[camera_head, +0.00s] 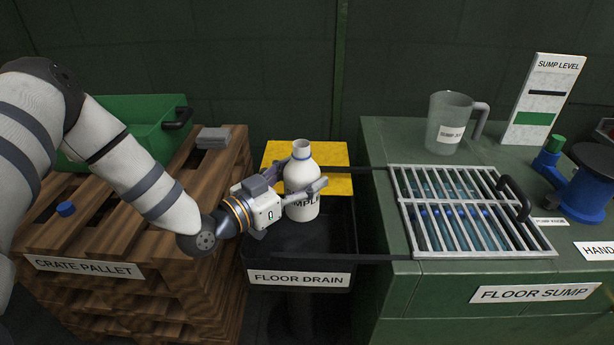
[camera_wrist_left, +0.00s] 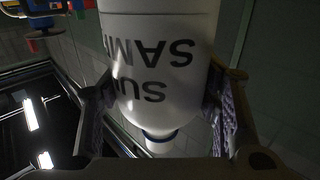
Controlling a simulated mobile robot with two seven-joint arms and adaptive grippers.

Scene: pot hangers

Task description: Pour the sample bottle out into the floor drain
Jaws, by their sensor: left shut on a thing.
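The white sample bottle (camera_head: 301,176) is upright, with a blue ring at its neck and no cap visible on its mouth. My left gripper (camera_head: 307,188) is shut around the bottle's body, one finger on each side. In the left wrist view the bottle (camera_wrist_left: 160,60) fills the upper middle between the fingers (camera_wrist_left: 165,105), its lettering upside down. The floor drain (camera_head: 300,279) is a black open basin between the pallet and the green block. The bottle appears over the basin; its height above it is hard to judge. My right gripper is not in view.
The crate pallet (camera_head: 90,225) at left bears a green crate (camera_head: 120,125), a blue cap (camera_head: 66,209) and grey pieces (camera_head: 213,138). A yellow panel (camera_head: 335,157) is behind the drain. At right, the floor sump has a metal grate (camera_head: 480,253), a jug (camera_head: 447,125) and a blue pump (camera_head: 580,195).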

